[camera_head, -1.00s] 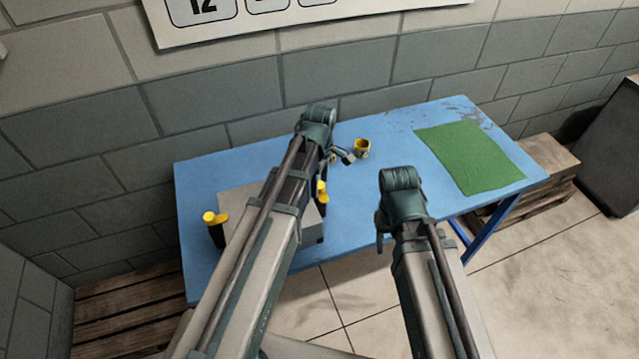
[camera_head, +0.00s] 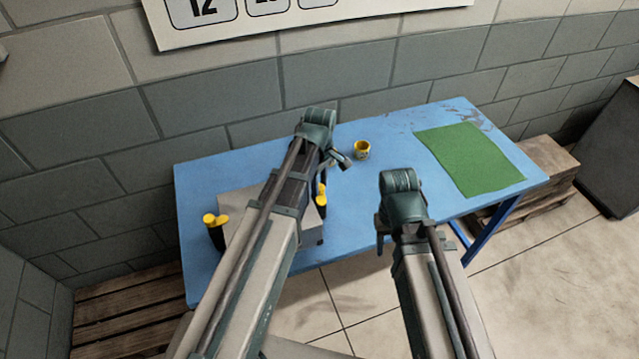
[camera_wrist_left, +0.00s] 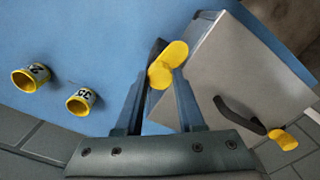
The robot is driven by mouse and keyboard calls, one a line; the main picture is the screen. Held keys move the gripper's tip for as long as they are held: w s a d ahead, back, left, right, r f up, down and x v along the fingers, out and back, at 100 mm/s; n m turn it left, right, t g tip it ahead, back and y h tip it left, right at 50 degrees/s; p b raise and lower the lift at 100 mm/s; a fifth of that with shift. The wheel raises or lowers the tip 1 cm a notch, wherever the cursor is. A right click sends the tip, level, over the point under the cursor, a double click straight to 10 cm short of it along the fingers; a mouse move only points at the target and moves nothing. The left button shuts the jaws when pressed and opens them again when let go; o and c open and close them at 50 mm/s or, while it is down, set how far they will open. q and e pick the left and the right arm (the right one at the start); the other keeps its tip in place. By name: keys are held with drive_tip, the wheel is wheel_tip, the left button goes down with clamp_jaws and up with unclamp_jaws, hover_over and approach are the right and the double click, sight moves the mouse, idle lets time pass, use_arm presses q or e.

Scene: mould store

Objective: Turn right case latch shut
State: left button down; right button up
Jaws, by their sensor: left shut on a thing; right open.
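The grey case (camera_head: 236,203) lies on the blue table, partly hidden behind my left arm. The right latch (camera_head: 321,197) is yellow, at the case's right side. My left gripper (camera_wrist_left: 163,72) is shut on this latch; in the left wrist view the yellow latch (camera_wrist_left: 174,52) shows between the fingers, its rounded lobe pointing up and right. The other yellow latch (camera_head: 215,220) is at the case's left side. The case's dark handle (camera_wrist_left: 238,117) shows in the left wrist view. My right gripper (camera_head: 383,235) is open and empty, near the table's front edge; its fingers are mostly hidden.
A yellow cup (camera_head: 362,150) stands behind the case, to its right. The left wrist view shows two yellow-and-dark cups (camera_wrist_left: 30,78) (camera_wrist_left: 82,101). A green mat (camera_head: 470,158) lies on the right of the blue table (camera_head: 400,140). Wooden pallets stand on the floor at both ends.

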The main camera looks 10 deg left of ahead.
use_arm(q)
drive_tip(key=m, duration=0.4)
drive_tip(key=shift+m, duration=0.3)
drive_tip(key=m, duration=0.3)
drive_tip(key=shift+m, duration=0.3)
drive_tip(key=m, duration=0.4)
drive_tip(key=shift+m, duration=2)
drive_tip(key=c, duration=0.5)
unclamp_jaws()
